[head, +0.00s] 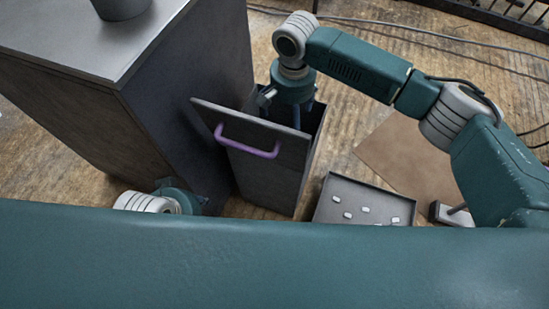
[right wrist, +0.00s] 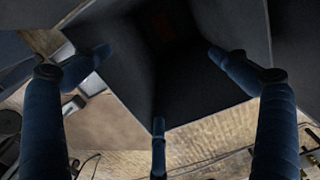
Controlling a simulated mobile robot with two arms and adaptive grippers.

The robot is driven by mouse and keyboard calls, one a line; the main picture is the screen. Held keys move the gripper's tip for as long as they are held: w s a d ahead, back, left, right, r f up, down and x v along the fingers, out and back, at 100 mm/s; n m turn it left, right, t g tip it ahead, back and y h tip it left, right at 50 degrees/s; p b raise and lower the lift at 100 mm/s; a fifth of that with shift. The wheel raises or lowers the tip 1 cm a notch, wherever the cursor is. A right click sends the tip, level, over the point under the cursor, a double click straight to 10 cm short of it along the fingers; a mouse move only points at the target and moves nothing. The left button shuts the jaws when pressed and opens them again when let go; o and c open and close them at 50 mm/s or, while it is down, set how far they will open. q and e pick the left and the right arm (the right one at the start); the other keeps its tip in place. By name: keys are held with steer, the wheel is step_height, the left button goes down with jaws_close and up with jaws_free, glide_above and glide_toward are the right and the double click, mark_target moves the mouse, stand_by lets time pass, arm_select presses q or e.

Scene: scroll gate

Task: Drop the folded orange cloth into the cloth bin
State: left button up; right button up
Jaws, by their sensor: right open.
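The tall dark grey bin (head: 268,178) stands against the cabinet, its front panel carrying a purple handle (head: 247,142). Its top is open. My right gripper (head: 284,108) points down at the bin's mouth, partly hidden by the front panel. In the right wrist view, its blue fingers (right wrist: 158,70) are spread wide with nothing between them, over the dark interior. A faint reddish-brown patch (right wrist: 165,22) shows deep inside; it is too dark to tell whether it is the orange cloth. My left gripper (head: 185,194) is mostly hidden behind my body, low beside the cabinet.
A large dark cabinet (head: 75,125) with a grey top stands on the left, with a grey round vessel (head: 121,7) on it. A shallow tray (head: 345,188) with several small white pieces lies right of the bin. A brown mat (head: 405,160) covers the wooden floor there.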

step_height(320, 180, up, 12)
stand_by(0.6)
steer(key=shift+d, duration=0.1)
